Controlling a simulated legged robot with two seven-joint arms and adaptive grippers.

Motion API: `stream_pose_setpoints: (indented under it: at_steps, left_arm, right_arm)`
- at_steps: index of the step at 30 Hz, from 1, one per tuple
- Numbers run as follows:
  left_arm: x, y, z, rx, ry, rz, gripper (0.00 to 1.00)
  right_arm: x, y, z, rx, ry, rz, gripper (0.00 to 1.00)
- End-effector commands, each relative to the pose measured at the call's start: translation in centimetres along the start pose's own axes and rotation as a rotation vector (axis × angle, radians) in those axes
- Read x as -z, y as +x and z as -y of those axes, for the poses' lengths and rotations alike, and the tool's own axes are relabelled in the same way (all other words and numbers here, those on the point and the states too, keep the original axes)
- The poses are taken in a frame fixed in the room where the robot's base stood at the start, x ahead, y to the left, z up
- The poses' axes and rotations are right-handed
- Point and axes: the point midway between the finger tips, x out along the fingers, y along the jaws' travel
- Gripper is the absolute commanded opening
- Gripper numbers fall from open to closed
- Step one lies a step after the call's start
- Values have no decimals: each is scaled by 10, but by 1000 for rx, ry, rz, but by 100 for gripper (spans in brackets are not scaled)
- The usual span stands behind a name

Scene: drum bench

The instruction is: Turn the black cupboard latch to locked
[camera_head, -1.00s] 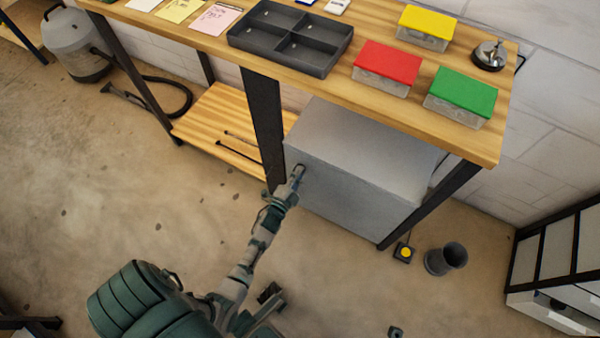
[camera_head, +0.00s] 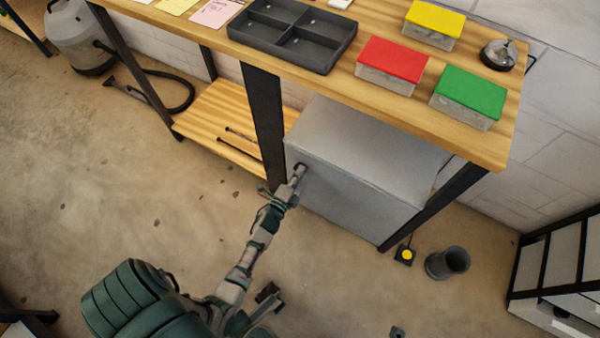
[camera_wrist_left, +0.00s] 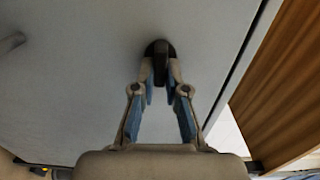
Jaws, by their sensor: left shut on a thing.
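The grey cupboard (camera_head: 355,190) stands under the wooden bench. Its front also fills most of the left wrist view (camera_wrist_left: 85,85). The black latch (camera_wrist_left: 157,48) is a dark knob on a round dark base on that front, standing about upright in the wrist view. My left gripper (camera_head: 299,169) reaches to the cupboard's upper left front. In the wrist view its two fingers (camera_wrist_left: 160,80) are shut on the latch, one on each side. The fingers hide part of the latch.
The wooden bench (camera_head: 333,83) above holds a dark divided tray (camera_head: 325,63) and red (camera_head: 393,59), green (camera_head: 470,92) and yellow (camera_head: 435,18) lidded boxes. A dark bench leg (camera_head: 265,120) stands just left of my gripper. A dark cup (camera_head: 447,263) stands on the floor at right.

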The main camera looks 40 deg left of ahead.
Motion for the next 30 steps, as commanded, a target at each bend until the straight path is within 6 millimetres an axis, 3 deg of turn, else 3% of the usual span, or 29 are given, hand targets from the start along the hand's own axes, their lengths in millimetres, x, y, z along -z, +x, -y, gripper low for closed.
stream_pose_setpoints:
  at_steps: [6, 7, 9, 20, 23, 30]
  left_arm:
    - [2, -2, -6, -12, -3, -2, 0]
    - [2, -2, -6, -12, -3, -2, 20]
    - [2, -2, -6, -12, -3, -2, 37]
    - [1, -6, -2, -4, -2, -1, 38]
    - [1, -18, -3, -6, -2, -1, 38]
    - [1, -72, -4, -9, -2, -1, 38]
  right_arm:
    - [0, -2, 0, 2, 1, 4, 0]
    - [0, -2, 0, 2, 1, 4, 0]
    - [0, -2, 0, 2, 1, 5, 0]
    - [3, -3, 0, -3, 0, 6, 0]
    - [3, -3, 0, -3, 0, 5, 0]
    - [2, -2, 1, -2, 0, 4, 0]
